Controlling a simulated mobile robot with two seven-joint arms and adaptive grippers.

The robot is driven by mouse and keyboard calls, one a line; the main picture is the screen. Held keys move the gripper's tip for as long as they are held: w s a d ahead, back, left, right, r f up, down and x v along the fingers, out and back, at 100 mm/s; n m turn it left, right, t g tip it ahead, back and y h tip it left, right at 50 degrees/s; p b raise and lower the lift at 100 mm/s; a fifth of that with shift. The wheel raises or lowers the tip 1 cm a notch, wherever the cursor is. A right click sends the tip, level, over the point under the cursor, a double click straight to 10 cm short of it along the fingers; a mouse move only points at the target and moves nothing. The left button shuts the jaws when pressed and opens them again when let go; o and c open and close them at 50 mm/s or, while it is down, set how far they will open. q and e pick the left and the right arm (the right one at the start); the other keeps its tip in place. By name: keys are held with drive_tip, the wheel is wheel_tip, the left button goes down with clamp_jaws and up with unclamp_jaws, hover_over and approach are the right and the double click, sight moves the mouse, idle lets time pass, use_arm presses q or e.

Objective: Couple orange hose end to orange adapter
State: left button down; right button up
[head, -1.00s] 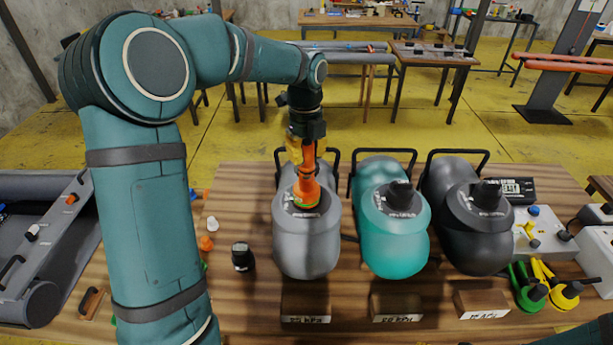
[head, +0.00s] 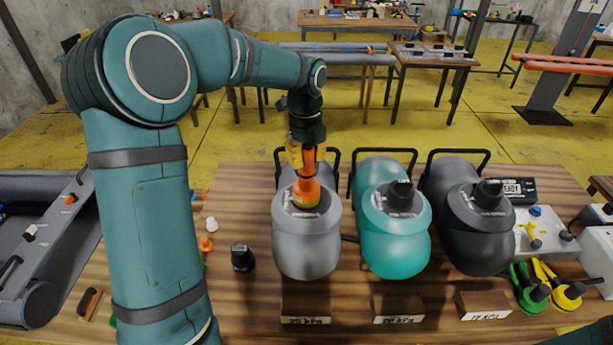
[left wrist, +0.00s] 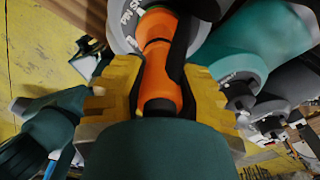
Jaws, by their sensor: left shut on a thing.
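My left gripper (head: 304,160) has yellow fingers and is shut on the orange hose end (head: 306,188). The hose end stands nearly upright over the top of the grey pump (head: 307,240), its lower end at the pump's top fitting. A thin green ring shows at its lower end. In the left wrist view, the yellow fingers (left wrist: 160,85) lie on both sides of the orange hose end (left wrist: 156,40). A small orange piece (head: 205,243), possibly the orange adapter, stands on the table to the left; I cannot tell for sure. My right gripper is out of view.
A teal pump (head: 392,240) and a black pump (head: 466,240) stand to the right. Small labelled wooden blocks (head: 397,307) lie in front. A black cap (head: 242,257) and a white piece (head: 212,223) stand to the left. Green and yellow hose ends (head: 545,290) lie at right.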

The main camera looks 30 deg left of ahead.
use_arm(q)
drive_tip(key=shift+f, duration=0.1)
drive_tip(key=c, duration=0.7)
unclamp_jaws()
drive_tip(key=r, duration=1.2)
drive_tip(key=shift+w+a, duration=0.15)
drive_tip(key=shift+a, duration=0.05)
